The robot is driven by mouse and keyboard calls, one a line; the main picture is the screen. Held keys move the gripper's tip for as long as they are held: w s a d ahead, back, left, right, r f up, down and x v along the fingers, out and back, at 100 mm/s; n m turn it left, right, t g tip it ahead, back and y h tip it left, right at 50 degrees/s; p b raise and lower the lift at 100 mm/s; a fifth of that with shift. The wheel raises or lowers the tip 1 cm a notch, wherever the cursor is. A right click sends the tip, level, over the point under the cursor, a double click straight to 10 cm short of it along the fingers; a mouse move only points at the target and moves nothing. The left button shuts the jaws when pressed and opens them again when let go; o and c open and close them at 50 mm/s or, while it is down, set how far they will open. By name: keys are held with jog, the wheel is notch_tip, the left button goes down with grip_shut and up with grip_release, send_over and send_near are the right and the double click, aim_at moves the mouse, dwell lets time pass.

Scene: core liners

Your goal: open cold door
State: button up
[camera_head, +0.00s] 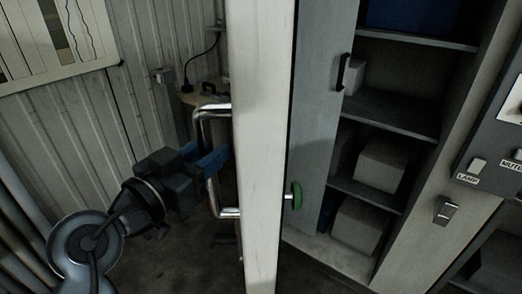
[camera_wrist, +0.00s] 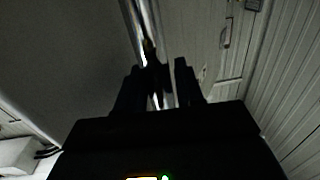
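The cold door (camera_head: 262,140) is a thick white panel seen nearly edge-on in the head view, standing out into the room. Contact with the bar is too dark to tell.
Right of the door is a grey cabinet door (camera_head: 322,110) with a black handle, beside shelves (camera_head: 385,118) holding several pale boxes. A labelled switch panel (camera_head: 490,150) is at far right. A corrugated wall (camera_head: 60,140) is on the left. Some dark floor shows below.

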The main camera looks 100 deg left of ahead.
jog(key=shift+o, duration=0.7)
jog(key=shift+f, duration=0.1)
jog(key=shift+o, duration=0.5)
jog(key=shift+w, duration=0.1)
jog(key=shift+d, duration=0.15)
